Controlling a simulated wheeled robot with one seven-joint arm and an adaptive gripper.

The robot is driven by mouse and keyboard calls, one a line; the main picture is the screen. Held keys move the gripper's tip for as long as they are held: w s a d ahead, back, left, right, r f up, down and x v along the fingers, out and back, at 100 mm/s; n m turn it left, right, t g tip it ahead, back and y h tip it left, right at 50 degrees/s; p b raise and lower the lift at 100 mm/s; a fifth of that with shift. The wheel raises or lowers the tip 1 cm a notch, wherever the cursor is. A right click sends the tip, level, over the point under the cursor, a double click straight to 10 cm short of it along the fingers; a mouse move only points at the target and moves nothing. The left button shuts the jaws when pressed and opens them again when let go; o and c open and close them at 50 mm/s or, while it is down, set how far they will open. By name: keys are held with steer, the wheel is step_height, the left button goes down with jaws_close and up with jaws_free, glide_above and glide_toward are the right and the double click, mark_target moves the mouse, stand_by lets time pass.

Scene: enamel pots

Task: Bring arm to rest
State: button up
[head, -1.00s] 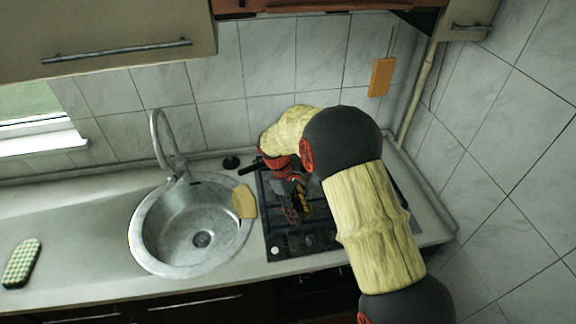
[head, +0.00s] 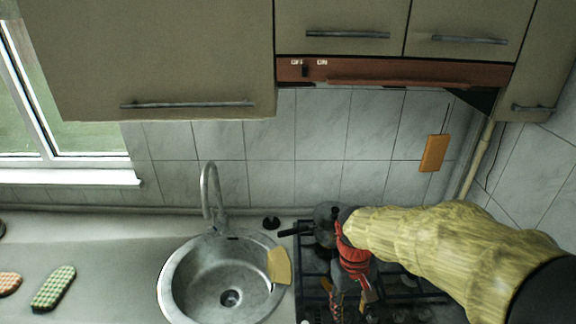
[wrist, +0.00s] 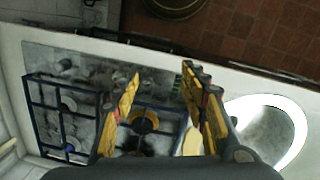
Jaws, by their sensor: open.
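My gripper (head: 350,306) hangs over the gas hob (head: 312,268), pointing down, with my yellow-sleeved arm reaching in from the right. In the wrist view its two yellow-padded fingers (wrist: 165,88) are spread apart, with nothing between them. Through the gap I see the hob (wrist: 85,88) below, with its dark grates and burners. A dark pan (head: 325,215) with a black handle is at the back left of the hob, partly hidden behind my wrist.
The round metal sink (head: 180,290) is left of the hob, with a yellow sponge (head: 279,266) on its rim. A green checked pad (head: 54,288) lies farther left. The range hood (head: 400,72) and cabinets (head: 150,60) overhang the counter. A dark round object (wrist: 176,8) is at the wrist view's top edge.

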steer(key=s+d+r+m+t+b, duration=0.2)
steer(key=s+r+t+b, duration=0.3)
steer(key=s+r, duration=0.4)
steer(key=s+d+t, duration=0.1)
steer(key=s, duration=0.2)
steer(key=shift+s+d+r+m+y, duration=0.25)
steer(key=shift+s+r+m+y, duration=0.05)
steer(key=shift+s+m+y, duration=0.1)
steer(key=shift+w, duration=0.1)
steer(key=c, duration=0.3)
steer(key=c, duration=0.8)
jaws_close()
stand_by(0.4)
